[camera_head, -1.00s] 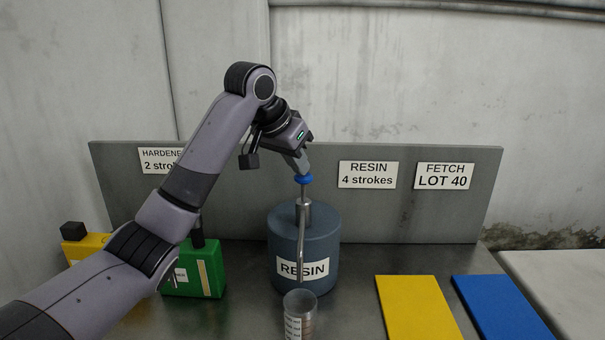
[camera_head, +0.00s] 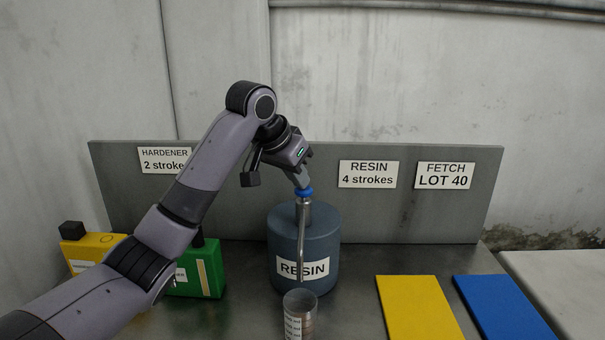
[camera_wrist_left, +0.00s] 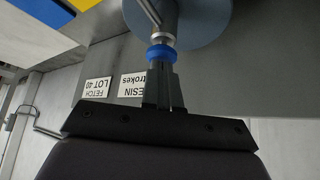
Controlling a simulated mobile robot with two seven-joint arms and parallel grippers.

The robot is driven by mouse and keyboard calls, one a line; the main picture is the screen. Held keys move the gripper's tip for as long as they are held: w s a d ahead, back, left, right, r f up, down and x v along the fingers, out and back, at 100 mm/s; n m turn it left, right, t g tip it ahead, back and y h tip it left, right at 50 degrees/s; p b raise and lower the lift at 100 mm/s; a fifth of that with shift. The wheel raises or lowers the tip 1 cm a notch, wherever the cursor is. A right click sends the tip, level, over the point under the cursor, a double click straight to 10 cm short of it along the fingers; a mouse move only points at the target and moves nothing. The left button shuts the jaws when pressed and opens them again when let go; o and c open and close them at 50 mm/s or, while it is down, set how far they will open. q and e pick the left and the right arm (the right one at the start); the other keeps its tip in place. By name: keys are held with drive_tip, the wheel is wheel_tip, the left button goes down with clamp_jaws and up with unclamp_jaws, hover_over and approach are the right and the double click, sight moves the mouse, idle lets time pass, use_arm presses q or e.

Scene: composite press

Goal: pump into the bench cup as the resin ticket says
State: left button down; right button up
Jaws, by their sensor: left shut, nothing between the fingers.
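The resin drum (camera_head: 285,240), blue-grey with a RESIN label, stands on the bench. Its pump has a blue head (camera_head: 304,192) and a metal spout (camera_head: 301,245) bending down toward the cup. The bench cup (camera_head: 299,312), clear with printed markings, stands below the spout in front of the drum; its fill level is not clear. The resin ticket (camera_head: 368,174) reads "RESIN 4 strokes". My left gripper (camera_head: 301,183) is shut and empty, its fingertips down on the pump head; the wrist view shows the closed fingers against the blue head (camera_wrist_left: 160,53). My right gripper is not in view.
A hardener ticket (camera_head: 164,160) reads "2 stroke", partly hidden, and another ticket (camera_head: 445,176) reads "FETCH LOT 40". Green (camera_head: 210,272) and yellow (camera_head: 88,250) containers stand at left behind my arm. Yellow (camera_head: 418,308) and blue (camera_head: 503,308) mats lie at right, bare.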

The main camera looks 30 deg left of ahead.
use_arm(q)
drive_tip(key=shift+f, duration=0.5)
drive_tip(key=shift+r+p, duration=0.55)
drive_tip(key=shift+r, duration=1.45)
